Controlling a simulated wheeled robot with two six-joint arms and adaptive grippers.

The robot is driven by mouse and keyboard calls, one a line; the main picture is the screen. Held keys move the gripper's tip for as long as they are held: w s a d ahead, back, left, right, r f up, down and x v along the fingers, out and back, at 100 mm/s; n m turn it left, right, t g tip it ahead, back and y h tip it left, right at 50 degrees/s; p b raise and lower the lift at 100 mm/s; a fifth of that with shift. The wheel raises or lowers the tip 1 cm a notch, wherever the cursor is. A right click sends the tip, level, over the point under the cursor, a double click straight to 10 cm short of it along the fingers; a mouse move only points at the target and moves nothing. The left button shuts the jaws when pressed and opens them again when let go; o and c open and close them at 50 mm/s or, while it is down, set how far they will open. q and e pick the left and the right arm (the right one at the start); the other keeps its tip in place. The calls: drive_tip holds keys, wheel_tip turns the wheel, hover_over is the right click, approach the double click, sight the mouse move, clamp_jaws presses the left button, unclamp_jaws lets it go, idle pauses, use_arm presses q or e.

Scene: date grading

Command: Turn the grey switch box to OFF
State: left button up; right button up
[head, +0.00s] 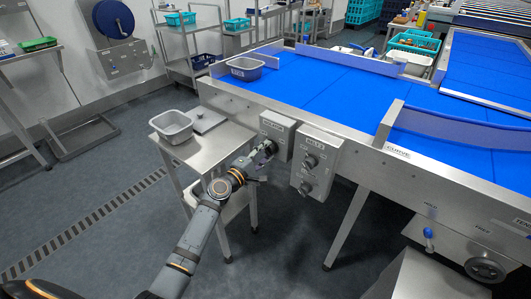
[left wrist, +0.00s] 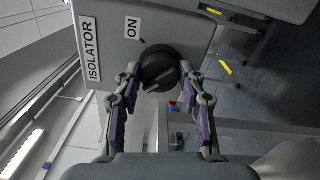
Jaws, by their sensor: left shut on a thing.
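The grey switch box (head: 281,128), labelled ISOLATOR, is fixed to the near side of the conveyor. In the left wrist view the box (left wrist: 185,22) fills the top, with an ON label beside its round black knob (left wrist: 160,66). My left gripper (head: 265,154) is at the front of this box. In the left wrist view its fingers (left wrist: 160,80) are shut on the knob, one on each side. No OFF label can be made out, and I cannot tell exactly where the knob points. My right gripper is not in view.
A second grey control box (head: 318,155) with dark knobs is just right of the switch box. A small steel table (head: 205,147) with a grey tub (head: 171,126) stands left of my gripper. The blue conveyor belt (head: 310,85) lies behind. Floor at left is clear.

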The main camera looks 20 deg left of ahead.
use_arm(q)
drive_tip(key=o, duration=1.1)
drive_tip(key=shift+o, duration=0.2)
drive_tip(key=v, duration=1.2)
